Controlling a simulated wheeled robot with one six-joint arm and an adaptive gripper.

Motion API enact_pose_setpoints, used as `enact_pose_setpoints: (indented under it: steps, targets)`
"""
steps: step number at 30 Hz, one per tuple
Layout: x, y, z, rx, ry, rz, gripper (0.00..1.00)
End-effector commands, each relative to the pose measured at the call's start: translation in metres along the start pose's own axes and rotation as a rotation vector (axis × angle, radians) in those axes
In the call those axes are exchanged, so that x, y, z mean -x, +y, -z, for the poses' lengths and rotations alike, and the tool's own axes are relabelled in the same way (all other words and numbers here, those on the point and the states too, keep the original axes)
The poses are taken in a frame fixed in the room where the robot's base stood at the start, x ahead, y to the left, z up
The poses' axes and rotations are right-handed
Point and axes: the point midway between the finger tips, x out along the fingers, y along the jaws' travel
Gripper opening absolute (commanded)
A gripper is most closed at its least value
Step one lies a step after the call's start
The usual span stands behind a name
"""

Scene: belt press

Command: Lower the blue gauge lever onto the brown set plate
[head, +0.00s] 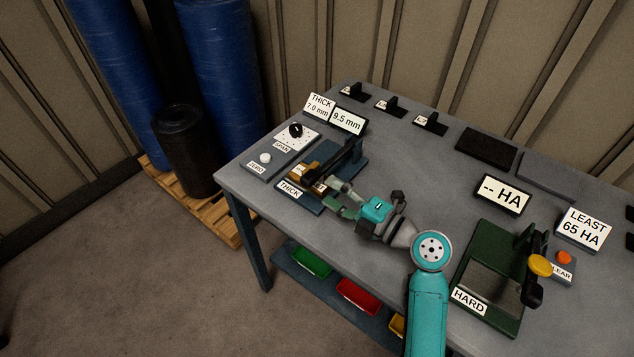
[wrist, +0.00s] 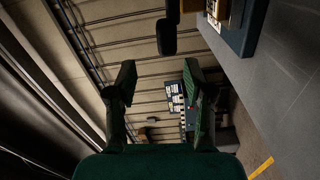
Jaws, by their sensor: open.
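The blue gauge (head: 349,169), labelled THICK, stands near the table's left end. Its dark lever (head: 343,158) slants over the base; its exact height above the plate is hard to tell. The brown set plate (head: 306,172) lies on the gauge, partly hidden. My gripper (head: 336,194) is at the gauge's front side, open and empty. In the wrist view my gripper (wrist: 160,85) has its fingers wide apart. A dark rounded lever end (wrist: 167,37) shows beyond the fingertips, apparently apart from them. The gauge base (wrist: 236,38) is at the upper right there.
A display (head: 348,120) reads 9.5 mm, beside a card (head: 319,106) reading THICK 7.0 mm. A panel with a dark knob (head: 296,130) and white ZERO button (head: 265,157) stands left of the gauge. The green HARD tester (head: 487,283) is right of my arm. The table's middle is clear.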

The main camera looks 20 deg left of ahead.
Motion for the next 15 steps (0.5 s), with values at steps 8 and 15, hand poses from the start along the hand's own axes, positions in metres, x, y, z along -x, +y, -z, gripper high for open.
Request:
enact_pose_setpoints:
  steps: [8,15]
  targets:
    - [0.036,0.0,-0.001,0.0,-0.001,0.0,0.52]
    - [0.042,0.0,0.0,0.0,-0.001,0.0,0.52]
